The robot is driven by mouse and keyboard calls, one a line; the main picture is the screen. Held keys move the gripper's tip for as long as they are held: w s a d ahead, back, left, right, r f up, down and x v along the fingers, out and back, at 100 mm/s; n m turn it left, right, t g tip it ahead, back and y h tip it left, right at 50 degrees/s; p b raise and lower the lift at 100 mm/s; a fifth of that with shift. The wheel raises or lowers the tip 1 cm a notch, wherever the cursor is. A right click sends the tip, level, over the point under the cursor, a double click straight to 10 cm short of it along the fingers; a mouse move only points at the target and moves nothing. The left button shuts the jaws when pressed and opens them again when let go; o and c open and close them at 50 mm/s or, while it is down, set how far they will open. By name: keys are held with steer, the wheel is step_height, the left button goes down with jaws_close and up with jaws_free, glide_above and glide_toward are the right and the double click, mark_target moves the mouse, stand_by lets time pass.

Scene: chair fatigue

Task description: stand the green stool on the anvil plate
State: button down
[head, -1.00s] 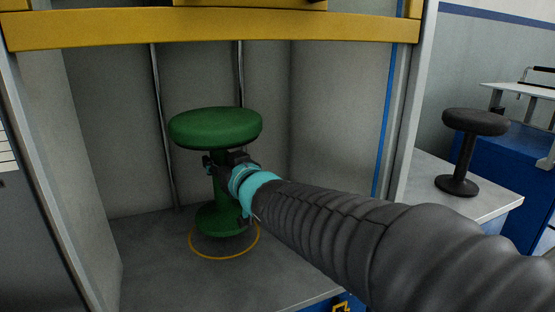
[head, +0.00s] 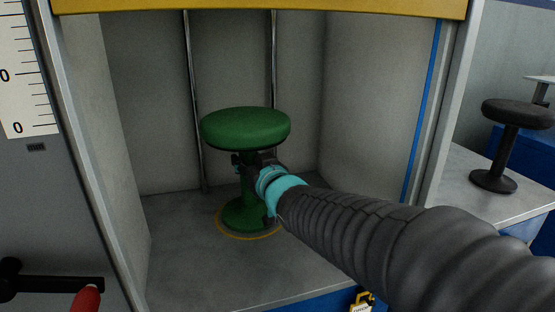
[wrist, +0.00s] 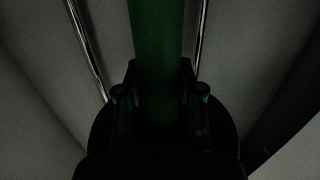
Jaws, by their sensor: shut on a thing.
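The green stool (head: 246,128) stands upright inside the bay in the head view, with a round padded seat, a thin post and a round foot. My gripper (head: 250,163) is shut on the stool's post, below the seat. In the wrist view the green post (wrist: 157,45) runs between the fingers of my gripper (wrist: 158,90). The anvil plate appears to be the grey floor of the bay (head: 190,262), marked with a yellow ring (head: 228,233). The foot is within the ring, close to its middle. I cannot tell whether the foot touches the plate.
Two metal rods (head: 194,110) rise behind the stool. Side walls (head: 375,100) and a yellow crossbeam (head: 270,8) frame the bay. A black stool (head: 505,140) stands on a bench to the right. A red-tipped lever (head: 87,299) is at lower left. A yellow padlock (head: 362,301) hangs in front.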

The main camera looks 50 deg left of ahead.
steer(key=c, duration=0.7)
jaws_free()
steer(key=shift+d+r, duration=0.1)
steer(key=shift+d, duration=0.05)
steer(key=v, duration=1.2)
steer(key=shift+s, duration=0.15)
